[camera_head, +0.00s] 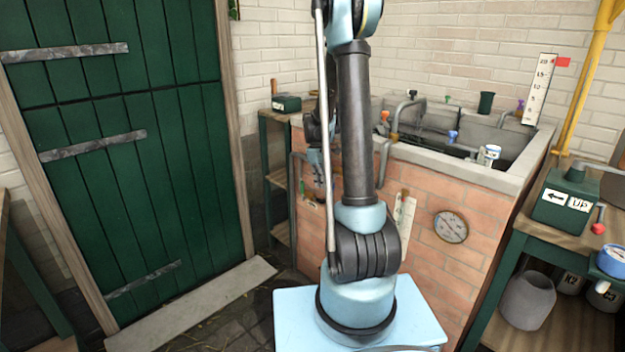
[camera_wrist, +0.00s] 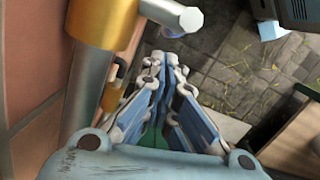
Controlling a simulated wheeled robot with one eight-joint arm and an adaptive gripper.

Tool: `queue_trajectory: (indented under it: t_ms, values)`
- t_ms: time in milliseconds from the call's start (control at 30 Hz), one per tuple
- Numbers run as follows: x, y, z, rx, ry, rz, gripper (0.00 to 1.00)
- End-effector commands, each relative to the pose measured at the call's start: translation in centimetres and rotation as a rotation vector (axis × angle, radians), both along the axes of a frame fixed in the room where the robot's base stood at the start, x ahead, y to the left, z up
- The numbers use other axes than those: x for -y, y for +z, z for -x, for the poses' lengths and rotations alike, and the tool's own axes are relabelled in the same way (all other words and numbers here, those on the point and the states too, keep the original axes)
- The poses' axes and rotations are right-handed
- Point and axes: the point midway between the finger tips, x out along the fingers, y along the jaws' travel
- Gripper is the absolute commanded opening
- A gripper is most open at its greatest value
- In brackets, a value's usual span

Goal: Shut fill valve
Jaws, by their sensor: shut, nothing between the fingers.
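In the wrist view my gripper (camera_wrist: 160,62) is shut and empty, its fingertips just below a grey lever or stub (camera_wrist: 172,12) with a rounded pale end. The stub runs out from a brass-coloured valve body (camera_wrist: 104,22) on a thick grey pipe (camera_wrist: 82,95). Whether the fingertips touch it, I cannot tell. In the head view my gripper (camera_head: 317,160) is left of my arm, by the basin's left front corner, partly hidden. Which fitting is the fill valve is not marked. The basin bears an orange knob (camera_head: 384,117), a blue knob (camera_head: 452,136) and a purple knob (camera_head: 520,104).
The brick basin (camera_head: 480,205) stands close to my arm, with a round gauge (camera_head: 451,227) on its front. A green door (camera_head: 120,150) is at left. A bench (camera_head: 530,235) with a green box (camera_head: 566,200) is at right. Paved floor lies below my gripper.

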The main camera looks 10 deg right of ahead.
Motion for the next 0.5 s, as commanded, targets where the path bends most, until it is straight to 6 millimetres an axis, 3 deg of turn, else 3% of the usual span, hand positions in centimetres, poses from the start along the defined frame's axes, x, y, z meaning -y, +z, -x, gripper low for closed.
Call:
queue_trajectory:
  t_ms: [500]
  values:
    - [0.76, -0.08, 0.73, 0.0, 0.0, 0.0, 0.0]
